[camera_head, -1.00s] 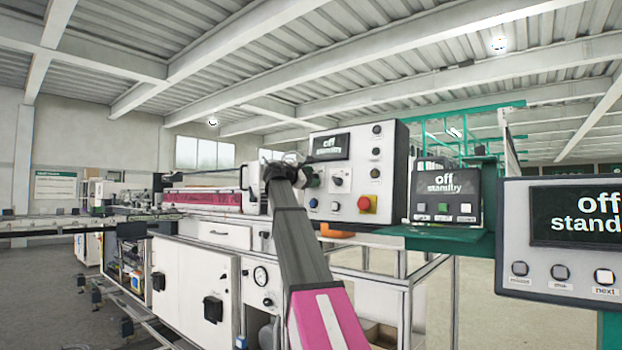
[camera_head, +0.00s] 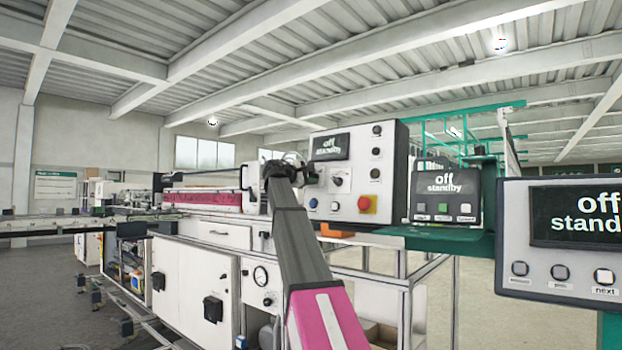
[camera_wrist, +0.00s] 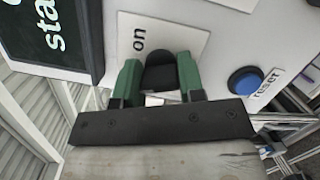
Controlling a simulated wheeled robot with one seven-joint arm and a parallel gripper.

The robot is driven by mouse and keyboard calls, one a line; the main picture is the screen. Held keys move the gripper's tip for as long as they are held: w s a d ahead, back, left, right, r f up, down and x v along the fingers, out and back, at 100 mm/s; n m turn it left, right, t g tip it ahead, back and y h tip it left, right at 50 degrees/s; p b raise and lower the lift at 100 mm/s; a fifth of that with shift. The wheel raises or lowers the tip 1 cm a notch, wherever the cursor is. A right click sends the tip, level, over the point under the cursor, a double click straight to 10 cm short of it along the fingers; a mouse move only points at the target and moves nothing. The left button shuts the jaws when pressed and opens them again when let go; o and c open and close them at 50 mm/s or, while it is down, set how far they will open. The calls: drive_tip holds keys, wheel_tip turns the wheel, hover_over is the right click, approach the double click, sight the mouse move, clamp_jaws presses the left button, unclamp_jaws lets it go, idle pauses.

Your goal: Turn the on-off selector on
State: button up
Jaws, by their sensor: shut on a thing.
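The on-off selector is a black knob (camera_wrist: 161,75) on a white label plate marked "on" in the wrist view. My gripper (camera_wrist: 158,63) has its two green fingers on either side of the knob and is shut on it. The panel's display (camera_head: 330,146) reads "off standby". It shows partly at the upper left of the wrist view (camera_wrist: 50,38).
A blue reset button (camera_wrist: 245,80) is close to the selector. A second screen box (camera_head: 445,190) and a near screen (camera_head: 560,240) stand to the right.

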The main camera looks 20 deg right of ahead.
drive_tip(key=m+y, duration=0.1)
drive_tip(key=m, duration=0.5)
drive_tip(key=shift+g, duration=0.4)
drive_tip(key=m, duration=0.3)
drive_tip(key=m+y, duration=0.1)
drive_tip(key=m, duration=0.1)
drive_tip(key=shift+m+y, duration=0.3)
drive_tip(key=shift+m, duration=0.1)
drive_tip(key=shift+f, duration=0.1)
drive_tip(key=o, duration=0.9)
drive_tip(key=shift+o, duration=0.2)
drive_tip(key=v, duration=1.1)
drive_tip(key=shift+s+d, duration=0.1)
